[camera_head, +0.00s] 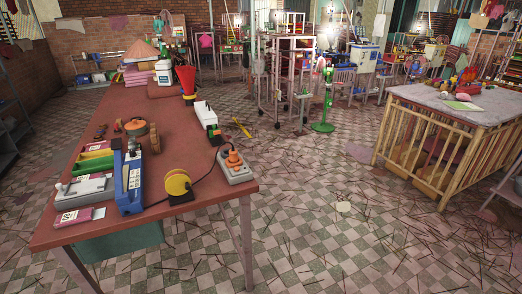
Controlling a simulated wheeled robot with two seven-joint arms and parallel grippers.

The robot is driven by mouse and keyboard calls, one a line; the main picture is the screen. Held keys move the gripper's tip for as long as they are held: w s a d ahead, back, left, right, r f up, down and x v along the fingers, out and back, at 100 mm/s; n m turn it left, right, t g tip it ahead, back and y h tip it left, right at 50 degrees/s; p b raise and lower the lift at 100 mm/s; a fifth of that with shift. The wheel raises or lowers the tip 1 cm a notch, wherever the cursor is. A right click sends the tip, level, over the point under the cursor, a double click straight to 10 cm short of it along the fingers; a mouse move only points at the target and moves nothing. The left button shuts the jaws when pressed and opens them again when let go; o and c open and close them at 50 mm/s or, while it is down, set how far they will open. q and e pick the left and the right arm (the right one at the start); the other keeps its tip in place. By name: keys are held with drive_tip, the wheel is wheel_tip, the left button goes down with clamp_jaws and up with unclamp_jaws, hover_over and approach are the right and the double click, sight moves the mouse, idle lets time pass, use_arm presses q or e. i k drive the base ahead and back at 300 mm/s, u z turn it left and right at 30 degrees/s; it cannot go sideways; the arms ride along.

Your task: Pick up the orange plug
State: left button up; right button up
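The orange plug (234,158) is on the pale grey socket block (240,175), at the right edge of the long red-topped table (105,228). A dark cord (207,172) runs from near it to the left, past a yellow disc-shaped part, toward the blue machine. At this size I cannot tell whether the plug is seated in the block or only rests on it. Neither of my grippers is in view, and nothing of mine covers the plug.
Near the plug stand a yellow reel (178,184), a blue machine (131,190) and a white box (204,114). Grey and pink items lie at the table's left. Floor right of the table is open, with scattered sticks. A slatted wooden table (470,118) stands at right.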

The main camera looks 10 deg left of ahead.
sight(233, 158)
drive_tip(key=u, duration=0.35)
drive_tip(key=i, duration=0.9)
drive_tip(key=u, duration=0.75)
